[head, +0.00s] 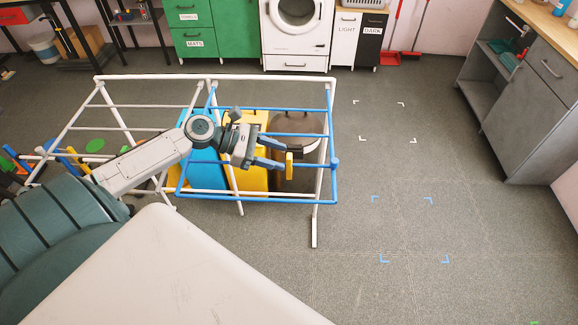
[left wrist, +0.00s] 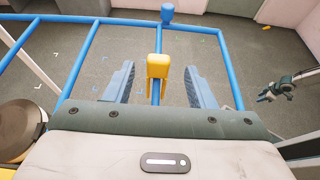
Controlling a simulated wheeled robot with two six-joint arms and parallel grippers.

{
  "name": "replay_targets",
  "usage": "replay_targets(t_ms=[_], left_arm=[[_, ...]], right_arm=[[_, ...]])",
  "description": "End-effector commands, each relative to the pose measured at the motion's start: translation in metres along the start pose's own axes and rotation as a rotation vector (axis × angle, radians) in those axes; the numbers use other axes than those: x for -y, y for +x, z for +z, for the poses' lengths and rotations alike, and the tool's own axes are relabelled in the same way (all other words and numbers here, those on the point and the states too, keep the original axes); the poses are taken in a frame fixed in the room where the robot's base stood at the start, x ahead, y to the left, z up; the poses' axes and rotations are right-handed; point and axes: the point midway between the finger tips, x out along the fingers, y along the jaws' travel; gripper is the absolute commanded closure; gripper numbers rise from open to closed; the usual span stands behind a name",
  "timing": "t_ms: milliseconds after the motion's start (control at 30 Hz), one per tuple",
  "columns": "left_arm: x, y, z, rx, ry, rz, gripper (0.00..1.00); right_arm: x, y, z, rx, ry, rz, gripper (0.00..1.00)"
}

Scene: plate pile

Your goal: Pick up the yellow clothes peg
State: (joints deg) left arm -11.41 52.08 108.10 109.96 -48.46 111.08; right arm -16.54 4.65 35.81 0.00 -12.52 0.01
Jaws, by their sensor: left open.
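The yellow clothes peg (head: 289,165) is clipped on a blue rail at the right end of the drying rack (head: 335,185). My left gripper (head: 277,153) is open, with its two blue fingers pointing right toward the peg. In the left wrist view the peg (left wrist: 157,66) stands centred in the gap between the fingers, with no finger seen touching it. The blue rail runs away beneath it. My right gripper (left wrist: 277,92) seems to show small at the right of the left wrist view; its jaws are too small to judge.
Blue, yellow and dark brown bins (head: 300,131) stand under the rack, below my left gripper. The rack's rails surround the arm. Open floor lies right of the rack, with a grey cabinet (head: 525,115) beyond. A washing machine (head: 297,50) stands at the back.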

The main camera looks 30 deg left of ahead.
Motion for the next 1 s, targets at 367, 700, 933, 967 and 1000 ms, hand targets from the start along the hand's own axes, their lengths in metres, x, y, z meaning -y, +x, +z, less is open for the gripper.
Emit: replay_targets(t_ms=[367, 700, 933, 967, 1000], left_arm=[[-0.002, 0.035, 0.003, 0.004, -0.001, 0.000, 0.50], [-0.002, 0.040, 0.001, 0.000, -0.001, 0.000, 0.50], [-0.002, 0.040, 0.001, 0.000, 0.000, 0.000, 0.89], [-0.002, 0.040, 0.001, 0.000, 0.000, 0.000, 0.95], [-0.002, 0.040, 0.001, 0.000, 0.000, 0.000, 0.97]], right_arm=[[-0.001, -0.015, 0.019, 0.026, -0.001, -0.001, 0.64], [-0.001, -0.015, 0.012, 0.018, -0.001, -0.001, 0.64], [0.000, -0.015, 0.011, 0.017, -0.001, -0.001, 0.64], [0.000, -0.015, 0.011, 0.017, 0.000, -0.001, 0.64], [0.000, -0.015, 0.011, 0.017, 0.000, -0.002, 0.64]])
